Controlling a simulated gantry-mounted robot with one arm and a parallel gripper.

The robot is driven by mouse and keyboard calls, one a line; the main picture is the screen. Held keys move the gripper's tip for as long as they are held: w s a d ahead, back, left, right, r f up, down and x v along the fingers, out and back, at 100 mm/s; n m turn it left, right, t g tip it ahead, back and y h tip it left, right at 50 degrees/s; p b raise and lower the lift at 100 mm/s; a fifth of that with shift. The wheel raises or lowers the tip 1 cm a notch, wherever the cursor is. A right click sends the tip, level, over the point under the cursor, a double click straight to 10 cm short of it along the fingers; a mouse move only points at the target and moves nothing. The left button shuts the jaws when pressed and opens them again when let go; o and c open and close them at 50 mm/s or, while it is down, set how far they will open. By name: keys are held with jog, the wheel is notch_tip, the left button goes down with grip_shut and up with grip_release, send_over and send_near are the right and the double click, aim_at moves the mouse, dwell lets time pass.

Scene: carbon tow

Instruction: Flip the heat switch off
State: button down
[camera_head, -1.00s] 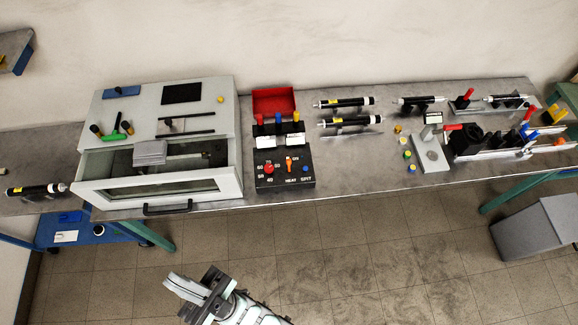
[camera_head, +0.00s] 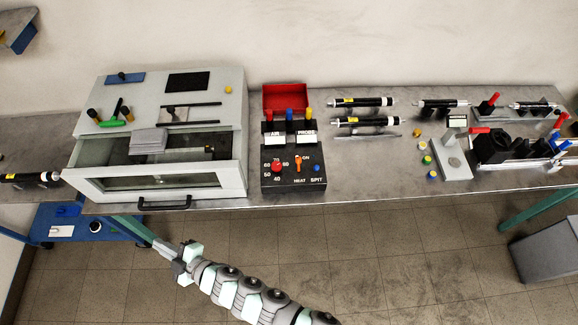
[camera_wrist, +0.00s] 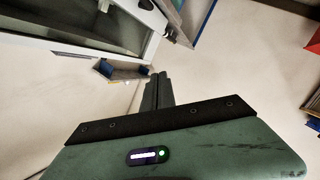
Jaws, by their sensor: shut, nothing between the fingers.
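The heat switch (camera_head: 298,160) is a small orange toggle on the black control box (camera_head: 291,182), above the word HEAT and beside the label ON. A red knob (camera_head: 277,166) sits to its left and a blue button (camera_head: 316,168) to its right. My gripper (camera_head: 189,245) is in front of the bench, below and to the left of the box, apart from it. In the wrist view, the fingers (camera_wrist: 158,88) are closed together with nothing between them. The switch does not show clearly in the wrist view.
A white cabinet (camera_head: 215,110) with an open front drawer and a black handle (camera_head: 164,203) stands left of the box. Syringe-like tools (camera_head: 362,102) lie to the right. A red tray (camera_head: 286,97) stands behind the box.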

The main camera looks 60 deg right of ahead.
aim_at(299, 164)
jog(key=s+d+f+m+g+h+b, duration=0.1)
jog(key=d+f+g+h+b, duration=0.25)
jog(key=d+f, duration=0.4)
jog(key=s+d+f+g+h+b, duration=0.15)
jog(key=d+f+h, duration=0.35)
jog(key=d, duration=0.6)
jog(key=s+d+g+h+b, duration=0.1)
jog(key=d, duration=0.2)
jog(key=s+d+r+m+g+h+b, duration=0.1)
jog(key=s+d+h, duration=0.1)
jog(key=d, duration=0.2)
jog(key=s+d+g+h+b, duration=0.1)
jog(key=d+g, duration=0.1)
jog(key=d, duration=0.1)
jog(key=shift+s+d+r+m, duration=0.25)
jog(key=shift+s+d+m, duration=0.05)
jog(key=shift+s+d, duration=0.1)
jog(key=s+d+r+m+g+h+b, duration=0.1)
jog(key=s+d+r+g+h, duration=0.3)
jog(key=d, duration=0.5)
notch_tip(299, 164, up, 2)
jog(key=shift+s+r+m+b, duration=0.3)
jog(key=shift+s+m, duration=0.5)
jog(key=shift+s, duration=0.35)
jog(key=shift+d, duration=0.1)
